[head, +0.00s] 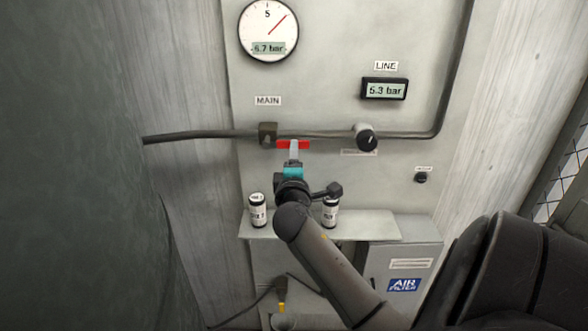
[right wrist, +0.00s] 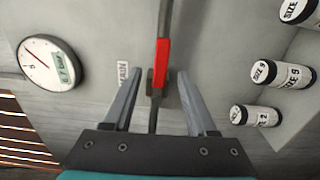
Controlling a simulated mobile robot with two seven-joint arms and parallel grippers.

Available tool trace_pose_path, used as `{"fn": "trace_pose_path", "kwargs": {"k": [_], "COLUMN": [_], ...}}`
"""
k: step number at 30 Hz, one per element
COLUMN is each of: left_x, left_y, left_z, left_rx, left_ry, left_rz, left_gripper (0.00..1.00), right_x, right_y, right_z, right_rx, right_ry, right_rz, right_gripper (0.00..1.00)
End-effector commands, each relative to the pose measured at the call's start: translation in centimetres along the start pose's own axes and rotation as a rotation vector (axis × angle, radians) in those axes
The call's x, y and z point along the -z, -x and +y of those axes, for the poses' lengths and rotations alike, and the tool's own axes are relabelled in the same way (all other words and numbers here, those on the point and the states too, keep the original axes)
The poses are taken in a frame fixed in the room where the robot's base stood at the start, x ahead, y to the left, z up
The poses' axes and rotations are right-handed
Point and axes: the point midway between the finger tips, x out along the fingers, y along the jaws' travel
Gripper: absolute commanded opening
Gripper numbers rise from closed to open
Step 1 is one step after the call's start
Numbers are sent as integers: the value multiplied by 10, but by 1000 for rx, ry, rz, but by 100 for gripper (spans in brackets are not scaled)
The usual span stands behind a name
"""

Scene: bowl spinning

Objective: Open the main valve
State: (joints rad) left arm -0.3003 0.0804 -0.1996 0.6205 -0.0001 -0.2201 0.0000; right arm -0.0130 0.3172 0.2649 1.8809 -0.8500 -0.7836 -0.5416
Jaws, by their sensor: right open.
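The main valve (head: 267,133) is a dark brown body on the grey pipe, below the MAIN label (head: 267,101). Its red handle (head: 279,145) lies along the pipe and points right from the body. The handle also shows in the right wrist view (right wrist: 162,62), in line with the pipe. My right gripper (head: 294,146) is in front of the handle and hides part of it. In the right wrist view my right gripper (right wrist: 160,75) is open, one finger on each side of the handle and pipe. I cannot tell whether the fingers touch it. My left gripper is out of view.
A round gauge (head: 268,31) reads about 6.7 bar, and a LINE display (head: 385,89) reads 5.3 bar. A black knob (head: 366,138) sits right on the pipe. Size-labelled canisters (head: 257,211) stand on the shelf (head: 375,228) below my gripper.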

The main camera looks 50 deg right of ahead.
Motion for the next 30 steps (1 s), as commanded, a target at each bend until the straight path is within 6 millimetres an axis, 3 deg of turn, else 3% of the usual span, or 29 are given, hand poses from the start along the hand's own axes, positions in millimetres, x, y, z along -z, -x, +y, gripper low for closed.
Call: {"fn": "trace_pose_path", "kwargs": {"k": [6, 12, 30], "left_x": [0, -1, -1], "left_y": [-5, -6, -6], "left_z": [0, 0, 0], "left_rx": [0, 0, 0], "left_ry": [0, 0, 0], "left_rz": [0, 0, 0], "left_gripper": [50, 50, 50], "right_x": [0, 0, 0], "right_y": [33, 48, 51], "right_z": [-2, 0, 0], "right_rx": [2, -1, -1], "right_ry": [-1, 0, 1], "right_rz": [1, 0, 0], "right_gripper": [57, 57, 57]}}
